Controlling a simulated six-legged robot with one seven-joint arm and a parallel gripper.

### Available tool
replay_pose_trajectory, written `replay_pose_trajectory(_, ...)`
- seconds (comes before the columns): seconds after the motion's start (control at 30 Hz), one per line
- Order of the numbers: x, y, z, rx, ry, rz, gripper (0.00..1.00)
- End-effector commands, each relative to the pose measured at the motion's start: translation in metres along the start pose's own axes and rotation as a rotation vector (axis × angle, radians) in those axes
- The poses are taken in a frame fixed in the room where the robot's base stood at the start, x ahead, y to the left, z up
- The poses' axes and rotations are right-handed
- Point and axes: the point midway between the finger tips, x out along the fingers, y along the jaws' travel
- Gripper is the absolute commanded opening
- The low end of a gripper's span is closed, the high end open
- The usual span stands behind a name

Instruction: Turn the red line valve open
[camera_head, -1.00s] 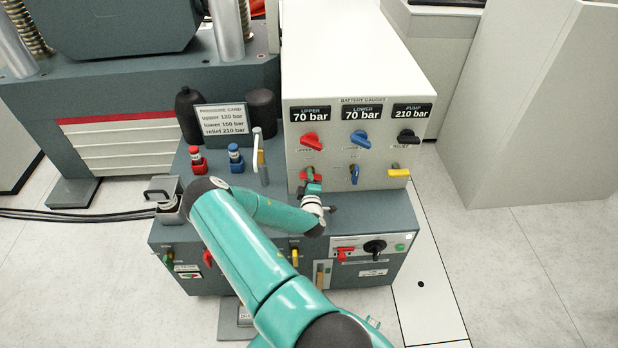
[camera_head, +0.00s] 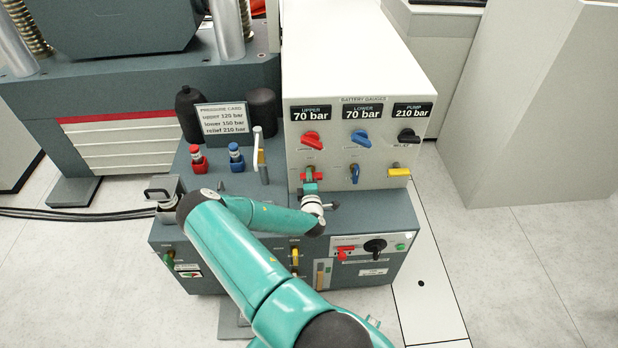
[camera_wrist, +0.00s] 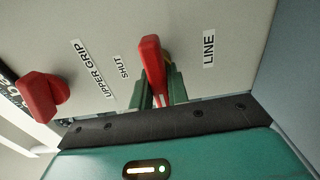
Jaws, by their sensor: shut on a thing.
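The red line valve (camera_head: 312,174) is in the lower row on the front of the white gauge panel, at its left. In the wrist view its red lever (camera_wrist: 152,62) stands out from the panel between the labels SHUT and LINE. My gripper (camera_head: 310,186) is at this valve. In the wrist view my gripper (camera_wrist: 158,90) has its green fingers on either side of the lever, shut on it.
Above the valve is a red UPPER GRIP knob (camera_head: 311,139), also in the wrist view (camera_wrist: 42,96). A blue knob (camera_head: 359,138), a blue lever (camera_head: 354,174) and a yellow handle (camera_head: 400,171) are to the right. A white-topped hand lever (camera_head: 259,155) stands to the left.

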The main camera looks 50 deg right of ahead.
Motion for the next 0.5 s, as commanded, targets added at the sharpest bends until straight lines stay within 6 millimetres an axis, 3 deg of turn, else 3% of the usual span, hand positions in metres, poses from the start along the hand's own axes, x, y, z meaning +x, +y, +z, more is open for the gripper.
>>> replay_pose_trajectory(0.03, -0.0006, -0.0003, 0.0002, -0.002, 0.000, -0.001, 0.20)
replay_pose_trajectory(0.13, -0.0005, -0.0003, 0.0002, -0.001, 0.000, -0.001, 0.38)
replay_pose_trajectory(0.5, -0.0053, -0.0006, 0.0003, 0.000, -0.001, -0.002, 0.38)
